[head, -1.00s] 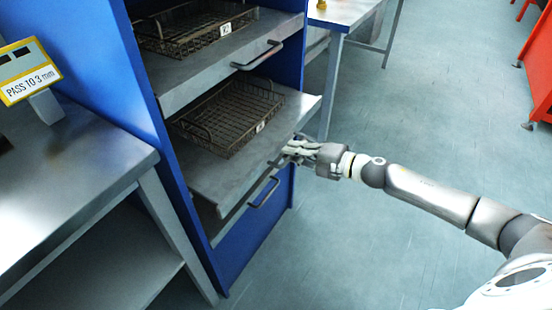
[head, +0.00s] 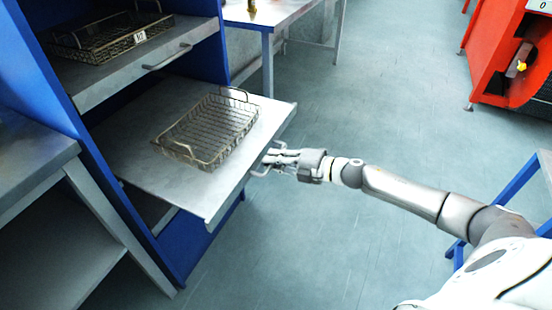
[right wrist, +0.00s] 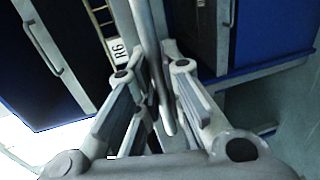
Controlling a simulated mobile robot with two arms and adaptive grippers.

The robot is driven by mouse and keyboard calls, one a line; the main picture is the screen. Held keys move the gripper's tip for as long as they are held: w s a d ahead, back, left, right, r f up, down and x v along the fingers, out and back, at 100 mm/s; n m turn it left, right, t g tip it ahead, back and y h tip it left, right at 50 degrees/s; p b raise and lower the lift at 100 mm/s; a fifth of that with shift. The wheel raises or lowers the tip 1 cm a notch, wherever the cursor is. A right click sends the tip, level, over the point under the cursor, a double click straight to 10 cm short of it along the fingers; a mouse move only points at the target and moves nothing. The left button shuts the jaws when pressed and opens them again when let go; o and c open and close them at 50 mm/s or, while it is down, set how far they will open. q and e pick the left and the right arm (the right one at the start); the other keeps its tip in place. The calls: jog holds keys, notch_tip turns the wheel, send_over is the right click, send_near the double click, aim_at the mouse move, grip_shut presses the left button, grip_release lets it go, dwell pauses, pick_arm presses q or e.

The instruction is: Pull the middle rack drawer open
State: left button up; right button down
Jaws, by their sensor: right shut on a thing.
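The middle rack drawer (head: 225,185) is a flat grey metal shelf, standing far out of the blue rack (head: 170,255) in the head view. A wire basket (head: 210,130) rests on it. My right gripper (head: 270,160) is at the drawer's front edge, shut on its bar handle. In the right wrist view the fingers (right wrist: 152,110) close around the handle bar (right wrist: 149,45). The handle is mostly hidden in the head view. My left gripper is not in view.
The upper drawer (head: 100,85), with its own basket (head: 105,40), sits in the rack above. A metal bench (head: 30,150) stands at left, another table (head: 275,15) behind. A red machine (head: 500,60) and blue-framed stand (head: 500,215) are at right. Floor before the rack is clear.

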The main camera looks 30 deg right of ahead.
jog(key=shift+s, duration=0.1)
jog(key=c, duration=1.5)
grip_release()
jog(key=shift+c, duration=0.2)
jog(key=v, duration=1.2)
jog(key=shift+f, duration=0.1)
